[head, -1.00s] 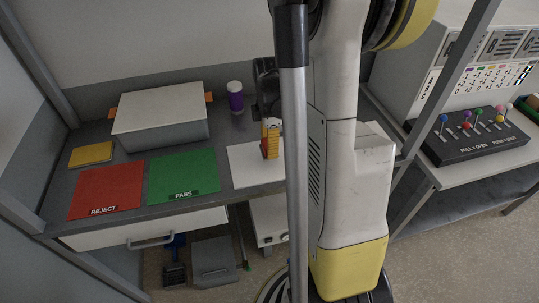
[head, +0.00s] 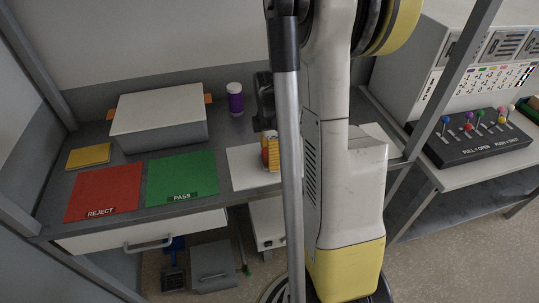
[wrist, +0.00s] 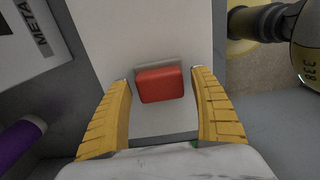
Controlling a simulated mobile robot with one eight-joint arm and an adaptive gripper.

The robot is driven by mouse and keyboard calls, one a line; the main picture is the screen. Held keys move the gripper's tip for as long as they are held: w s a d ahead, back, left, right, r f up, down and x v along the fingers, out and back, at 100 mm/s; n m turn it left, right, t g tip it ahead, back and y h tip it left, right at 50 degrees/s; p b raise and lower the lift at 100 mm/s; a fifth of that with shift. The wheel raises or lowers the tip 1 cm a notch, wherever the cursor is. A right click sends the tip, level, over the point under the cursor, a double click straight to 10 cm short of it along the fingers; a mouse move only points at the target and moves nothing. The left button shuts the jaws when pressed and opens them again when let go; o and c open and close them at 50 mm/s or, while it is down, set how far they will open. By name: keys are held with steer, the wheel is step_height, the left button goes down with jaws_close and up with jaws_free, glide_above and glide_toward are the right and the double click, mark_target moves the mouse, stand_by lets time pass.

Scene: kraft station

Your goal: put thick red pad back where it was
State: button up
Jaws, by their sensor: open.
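A thick red pad (wrist: 160,85) with a grey edge along its far side lies over a pale sheet in the wrist view. My gripper (wrist: 161,80) is open, with one yellow finger on each side of the pad. A gap shows between the pad and each finger. In the head view my gripper (head: 272,152) is low over the white sheet (head: 243,168), partly hidden by the grey pole and my arm. A bit of red shows beside its yellow finger. I cannot tell whether the pad rests on the sheet.
A red REJECT mat (head: 103,190), a green PASS mat (head: 182,177), a yellow pad (head: 88,156) and a grey box (head: 160,122) are on the bench left of my gripper. A purple bottle (head: 235,100) stands behind. A lever panel (head: 478,138) is at right.

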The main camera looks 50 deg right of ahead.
step_height(320, 180, up, 12)
steer(key=p, duration=0.4)
steer(key=s+a+r+m+t, duration=0.1)
steer(key=a+r+m+t, duration=0.1)
steer(key=a, duration=0.6)
steer(key=s+a+r+m+t, duration=0.2)
steer(key=a+m, duration=0.3)
steer(key=a, duration=0.4)
steer(key=s+a+r+m+t, duration=0.2)
steer(key=a+r+m+t, duration=0.1)
steer(key=a, duration=0.5)
steer(key=shift+s+a+r+m, duration=0.25)
steer(key=shift+a+r+m, duration=0.05)
steer(key=shift+r+m, duration=0.55)
